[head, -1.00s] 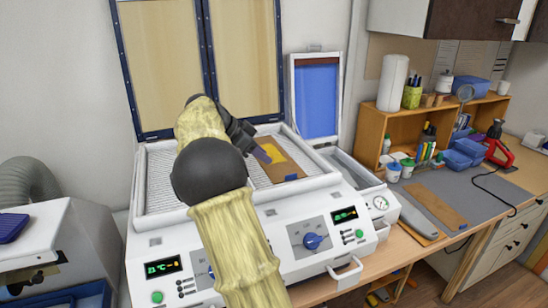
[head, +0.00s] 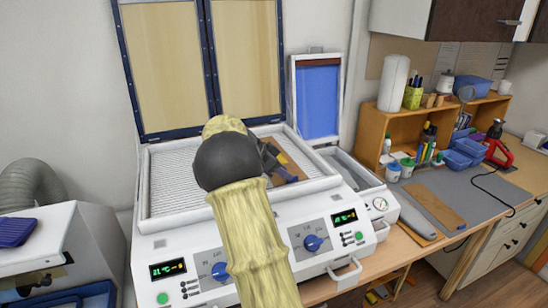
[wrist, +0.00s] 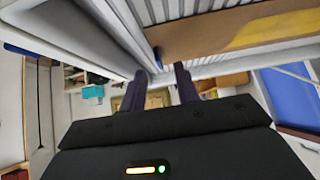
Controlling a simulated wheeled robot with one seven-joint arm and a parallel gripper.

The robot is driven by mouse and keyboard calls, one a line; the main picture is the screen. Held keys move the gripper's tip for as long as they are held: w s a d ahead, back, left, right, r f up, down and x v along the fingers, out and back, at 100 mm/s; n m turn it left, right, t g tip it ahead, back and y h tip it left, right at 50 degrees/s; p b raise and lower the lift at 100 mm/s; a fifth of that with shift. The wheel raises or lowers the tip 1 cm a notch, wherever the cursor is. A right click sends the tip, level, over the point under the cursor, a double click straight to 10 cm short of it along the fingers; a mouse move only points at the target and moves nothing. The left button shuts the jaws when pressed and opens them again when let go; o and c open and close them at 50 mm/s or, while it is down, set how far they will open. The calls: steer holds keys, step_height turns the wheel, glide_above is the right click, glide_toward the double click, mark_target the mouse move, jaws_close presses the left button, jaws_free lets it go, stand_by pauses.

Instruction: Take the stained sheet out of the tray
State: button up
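The stained sheet (head: 292,163), brown with a yellow patch, lies in the right part of the white ribbed tray (head: 172,182). My arm hides much of it in the head view. In the wrist view the sheet (wrist: 205,36) crosses the top, its yellow stain toward the right. My gripper (head: 283,175) is by the sheet's near end, close to the tray's front rim. In the wrist view its two dark fingers (wrist: 161,85) stand apart with nothing seen between them. I cannot tell whether they touch the sheet.
A raised two-panel lid (head: 200,60) stands behind the tray. A blue-faced panel (head: 318,100) stands at back right. The machine's front has a dial (head: 312,243) and a handle (head: 345,274). A bench (head: 450,180) with tools and bins is at right.

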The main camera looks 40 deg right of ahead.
steer(key=x, duration=0.3)
steer(key=shift+d+p, duration=0.1)
steer(key=shift+p, duration=0.3)
jaws_close()
